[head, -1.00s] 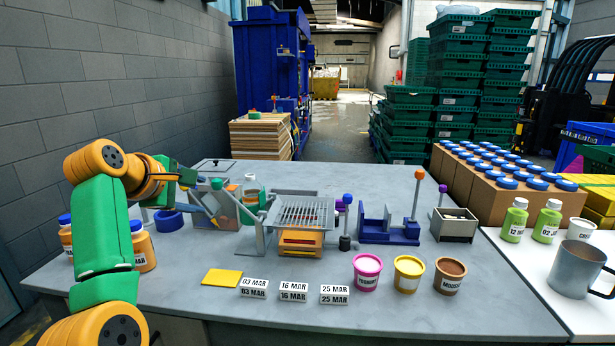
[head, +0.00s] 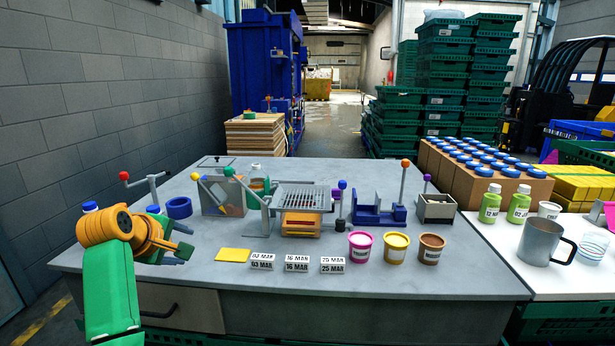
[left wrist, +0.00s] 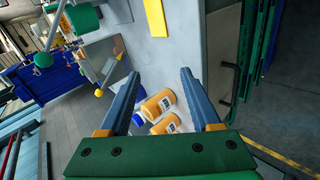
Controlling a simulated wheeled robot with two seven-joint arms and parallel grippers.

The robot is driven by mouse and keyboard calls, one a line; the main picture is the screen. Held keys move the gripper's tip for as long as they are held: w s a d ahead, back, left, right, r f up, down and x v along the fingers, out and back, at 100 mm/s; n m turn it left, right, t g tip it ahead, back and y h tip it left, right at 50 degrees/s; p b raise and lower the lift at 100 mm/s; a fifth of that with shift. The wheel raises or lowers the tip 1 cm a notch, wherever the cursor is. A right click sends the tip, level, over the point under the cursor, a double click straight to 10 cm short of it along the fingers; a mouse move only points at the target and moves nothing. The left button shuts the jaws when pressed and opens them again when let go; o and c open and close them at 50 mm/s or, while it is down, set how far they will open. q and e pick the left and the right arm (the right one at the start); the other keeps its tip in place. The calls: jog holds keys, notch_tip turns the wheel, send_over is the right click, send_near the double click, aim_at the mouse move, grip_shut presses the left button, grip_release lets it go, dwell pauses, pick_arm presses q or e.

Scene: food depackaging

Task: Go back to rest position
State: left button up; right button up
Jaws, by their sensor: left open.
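My left gripper (head: 186,240) is open and empty, over the front left of the grey worktop (head: 215,295), its jaws pointing right. In the left wrist view its two fingers (left wrist: 158,76) are spread, with nothing held between them. Orange-brown jars with white labels (left wrist: 158,104) show beyond the fingers, apart from them. In the head view my left arm hides most of these jars; a blue lid (head: 90,206) shows behind it. My right gripper is in neither view.
A yellow card (head: 233,255) and date blocks (head: 297,264) lie along the front. A clear-sided box (head: 222,200), a wire-rack press (head: 300,200), a blue lever stand (head: 380,213) and a blue ring (head: 179,207) stand behind. Pink (head: 361,247), yellow and brown tubs are at the right.

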pick_arm(q)
jog(key=s+f+m+g+y, duration=0.15)
jog(key=s+f+m, duration=0.35)
jog(key=f, duration=0.5)
jog(key=s+f+m+g+y, duration=0.1)
jog(key=s+f+m+g, duration=0.15)
jog(key=s+f, duration=0.7)
jog(key=s+d+f+m+g+h, duration=0.1)
jog(key=s+d+f+m, duration=0.2)
jog(key=s, duration=0.4)
jog(key=s+d+f+m+g+h, duration=0.1)
jog(key=s+d+f+m, duration=0.25)
jog(key=s, duration=0.45)
jog(key=s+d+f+m, duration=0.2)
jog(key=s+d+m, duration=0.15)
jog(key=s, duration=0.35)
notch_tip(320, 180, down, 14)
jog(key=s+g+p, duration=0.1)
jog(key=p, duration=0.1)
jog(key=s+a+f+g, duration=0.1)
jog(key=s+a+f, duration=0.1)
jog(key=s+f, duration=0.8)
jog(key=s+p, duration=0.1)
jog(key=s, duration=0.2)
jog(key=shift+a+f+m+g, duration=0.15)
jog(key=shift+a+m+g, duration=0.15)
jog(key=shift+m+g, duration=0.1)
